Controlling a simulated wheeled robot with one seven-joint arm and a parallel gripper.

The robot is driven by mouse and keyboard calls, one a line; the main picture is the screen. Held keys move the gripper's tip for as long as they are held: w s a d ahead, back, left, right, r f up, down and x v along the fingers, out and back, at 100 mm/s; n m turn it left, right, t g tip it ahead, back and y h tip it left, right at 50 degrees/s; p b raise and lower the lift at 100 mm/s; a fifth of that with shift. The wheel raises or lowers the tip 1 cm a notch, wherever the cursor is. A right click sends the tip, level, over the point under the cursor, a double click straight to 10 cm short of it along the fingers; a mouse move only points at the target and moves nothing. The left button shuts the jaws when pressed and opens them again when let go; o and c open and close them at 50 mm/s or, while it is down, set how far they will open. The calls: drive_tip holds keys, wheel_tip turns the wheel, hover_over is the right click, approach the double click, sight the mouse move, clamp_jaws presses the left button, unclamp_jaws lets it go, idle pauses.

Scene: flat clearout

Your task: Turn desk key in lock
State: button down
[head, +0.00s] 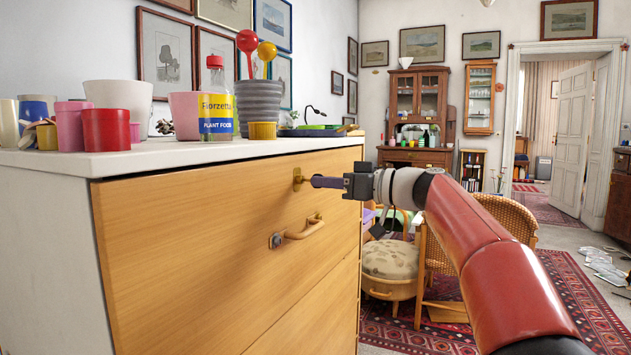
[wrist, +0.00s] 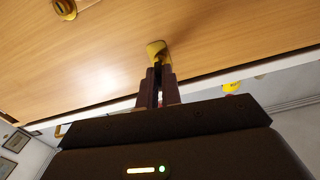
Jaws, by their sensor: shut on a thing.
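The wooden desk front (head: 200,220) has a brass-coloured key (head: 298,179) at its upper part, near the right end. The key also shows in the wrist view (wrist: 156,50), against the wood. My gripper (head: 318,181) reaches in from the right and is shut on the key; its fingers also show in the wrist view (wrist: 158,78). The lock behind the key is hidden. A curved handle (head: 304,228) with a round metal fitting (head: 276,241) sits lower on the front.
Cups, a plant food bottle (head: 216,105) and a grey ribbed pot (head: 259,105) stand on the white top (head: 190,153). A cushioned stool (head: 390,262) and a wicker chair (head: 505,215) stand at the right, near my arm.

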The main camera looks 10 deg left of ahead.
drive_tip(key=shift+m, duration=1.1)
drive_tip(key=shift+p, duration=0.3)
drive_tip(key=shift+m+p, duration=0.75)
drive_tip(key=shift+m, duration=1.05)
drive_tip(key=m+p, duration=0.1)
drive_tip(key=m, duration=0.2)
drive_tip(key=shift+p, duration=0.4)
